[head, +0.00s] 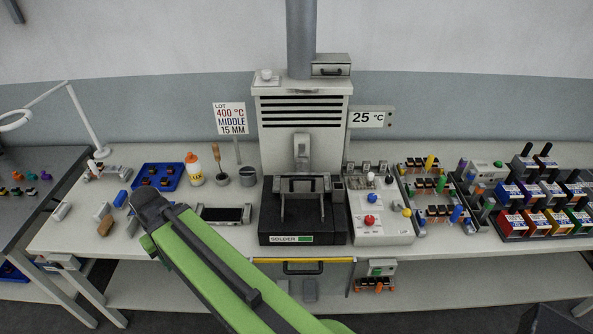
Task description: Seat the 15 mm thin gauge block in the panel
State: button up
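My green arm reaches from the bottom up to the left, and its dark end with my gripper (148,205) is over the left part of the bench. The fingers cannot be made out, so I cannot tell whether it is open or holds anything. I cannot pick out the 15 mm thin gauge block for certain; small blue, tan and grey pieces lie near my gripper, among them a tan block (102,211) and a blue block (120,199). A pale sloped panel (378,233) with red and blue knobs stands right of the dark machine; whether it is the task's panel is unclear.
A machine (303,238) with a dark base stands mid-bench. A sign (230,118) reads "LOT 400 °C MIDDLE 15 MM"; a display (370,118) reads 25 °C. A blue tray (158,185), an orange-capped bottle (194,169) and a lamp (88,121) stand left. Coloured bins (548,221) crowd the right.

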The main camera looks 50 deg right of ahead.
aim_at(392, 220)
jog(key=u, duration=0.7)
jog(key=k, duration=1.9)
jog(key=z, duration=0.55)
jog(key=i, duration=1.5)
jog(key=u, duration=0.05)
